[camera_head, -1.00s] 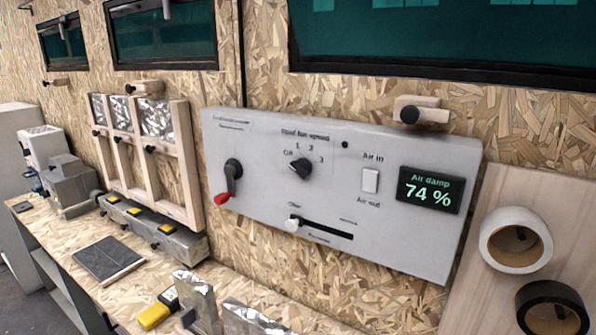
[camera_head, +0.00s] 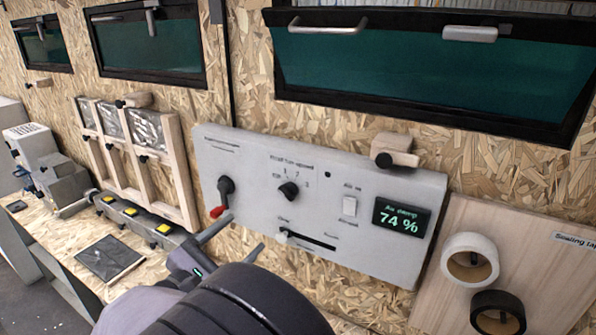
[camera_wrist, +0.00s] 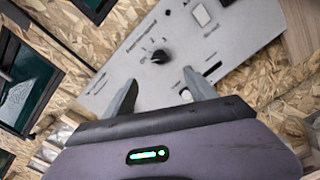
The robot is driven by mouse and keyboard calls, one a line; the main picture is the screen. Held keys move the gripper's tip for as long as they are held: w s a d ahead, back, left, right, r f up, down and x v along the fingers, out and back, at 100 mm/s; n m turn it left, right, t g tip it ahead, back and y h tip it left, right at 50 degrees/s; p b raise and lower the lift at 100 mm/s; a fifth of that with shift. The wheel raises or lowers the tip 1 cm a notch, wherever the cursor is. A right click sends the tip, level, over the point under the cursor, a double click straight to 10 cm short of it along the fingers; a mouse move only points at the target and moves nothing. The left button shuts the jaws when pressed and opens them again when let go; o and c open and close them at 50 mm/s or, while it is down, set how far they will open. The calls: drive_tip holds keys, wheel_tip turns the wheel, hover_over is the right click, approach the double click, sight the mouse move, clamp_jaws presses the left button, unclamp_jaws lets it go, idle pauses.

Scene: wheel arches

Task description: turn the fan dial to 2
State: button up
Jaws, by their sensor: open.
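The fan dial (camera_head: 288,190) is a small black knob on the light grey control panel (camera_head: 360,255), with off, 1, 2 and 3 marked around it. Its pointer is too small to read surely. It also shows in the wrist view (camera_wrist: 160,57), beyond and roughly between my fingers. My gripper (camera_head: 246,232) is open and empty, its two fingers apart, in front of the panel and below the dial in the head view. In the wrist view my gripper (camera_wrist: 160,80) points at the panel, with no visible contact with the dial.
Left of the dial is a black lever with a red tip (camera_head: 217,211). Below is a slider with a white knob (camera_head: 282,236). Right are a white rocker switch (camera_head: 350,206) and a display (camera_head: 401,217) reading 74 %. Tape rolls (camera_head: 470,259) hang further right.

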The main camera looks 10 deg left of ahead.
sight(286, 194)
drive_tip(key=x, duration=1.7)
drive_tip(key=shift+w+f+b, duration=0.1)
drive_tip(key=shift+w+b, duration=0.2)
drive_tip(key=shift+b, duration=0.1)
drive_tip(key=c, duration=1.4)
